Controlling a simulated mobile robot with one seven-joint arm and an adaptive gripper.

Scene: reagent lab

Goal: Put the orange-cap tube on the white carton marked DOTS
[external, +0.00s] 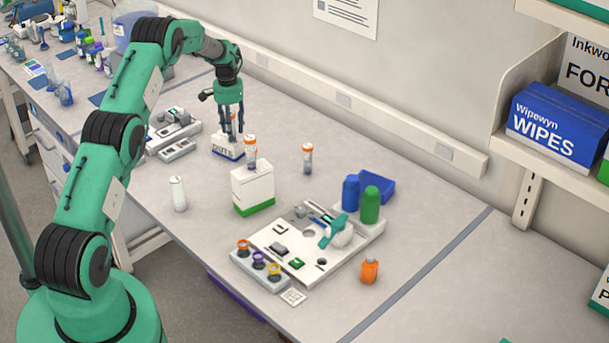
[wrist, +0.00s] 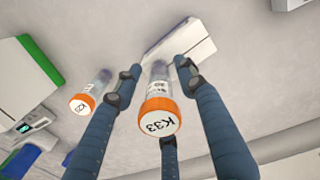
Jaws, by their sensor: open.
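An orange-cap tube (wrist: 158,110), its cap marked K33, is between the spread fingers of my gripper (wrist: 160,100). In the external view my gripper (external: 231,128) points down over the small white carton marked DOTS (external: 227,151). The tube (external: 233,127) looks upright with its base at the carton's top; the fingers partly hide it. In the wrist view the white carton (wrist: 190,48) shows behind the tube's lower end. The fingers are open and apart from the tube. Exact contact between the tube and the carton is hard to see.
Another orange-cap tube (external: 250,152) shows at the white-and-green carton (external: 253,188); whether it stands on or behind it is unclear. A third orange-cap tube (external: 307,158) stands on the bench. A white bottle (external: 178,193) and a tray of parts (external: 292,262) stand nearer.

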